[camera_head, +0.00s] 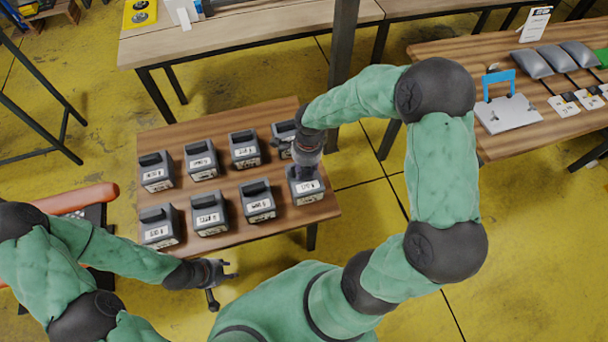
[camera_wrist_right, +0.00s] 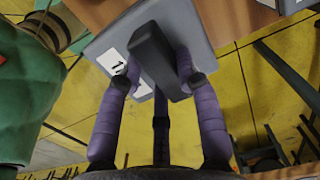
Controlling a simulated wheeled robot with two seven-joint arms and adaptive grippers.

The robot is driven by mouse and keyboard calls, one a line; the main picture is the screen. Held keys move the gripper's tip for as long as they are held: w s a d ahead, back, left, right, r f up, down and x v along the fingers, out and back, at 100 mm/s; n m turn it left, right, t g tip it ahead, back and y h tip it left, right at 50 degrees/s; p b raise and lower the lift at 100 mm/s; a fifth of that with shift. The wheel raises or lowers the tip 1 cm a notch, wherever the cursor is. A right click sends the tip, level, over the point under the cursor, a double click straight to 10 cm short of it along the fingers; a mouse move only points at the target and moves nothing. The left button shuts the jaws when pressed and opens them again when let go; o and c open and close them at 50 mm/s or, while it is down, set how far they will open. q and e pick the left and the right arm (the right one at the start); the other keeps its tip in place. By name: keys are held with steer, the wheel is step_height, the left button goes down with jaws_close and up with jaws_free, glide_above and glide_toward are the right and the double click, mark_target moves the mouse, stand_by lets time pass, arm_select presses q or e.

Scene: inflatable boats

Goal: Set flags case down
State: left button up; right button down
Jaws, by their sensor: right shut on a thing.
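A dark grey case (camera_head: 307,190) with a white label is at the right end of the front row on the wooden table (camera_head: 285,228). My right gripper (camera_head: 306,168) is above it and shut on its handle. In the right wrist view the case (camera_wrist_right: 205,25) has its dark handle (camera_wrist_right: 155,60) between the purple fingers of the right gripper (camera_wrist_right: 162,85). The label is too small to read, and I cannot tell whether the case's underside touches the table. My left gripper (camera_head: 222,283) is open and empty in front of the table.
Several similar grey cases (camera_head: 208,212) stand in two rows on the same table. My right forearm partly hides the back-right case (camera_head: 284,130). A table at right holds a blue-handled device (camera_head: 508,112) and grey items (camera_head: 555,58). A dark post (camera_head: 342,50) stands behind.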

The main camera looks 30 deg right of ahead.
mark_target(305, 174)
step_height(305, 174, down, 4)
steer(key=shift+f+b, duration=0.1)
steer(key=shift+b, duration=0.45)
steer(key=shift+f, duration=0.1)
steer(key=c, duration=0.9)
jaws_free()
steer(key=shift+o, duration=0.2)
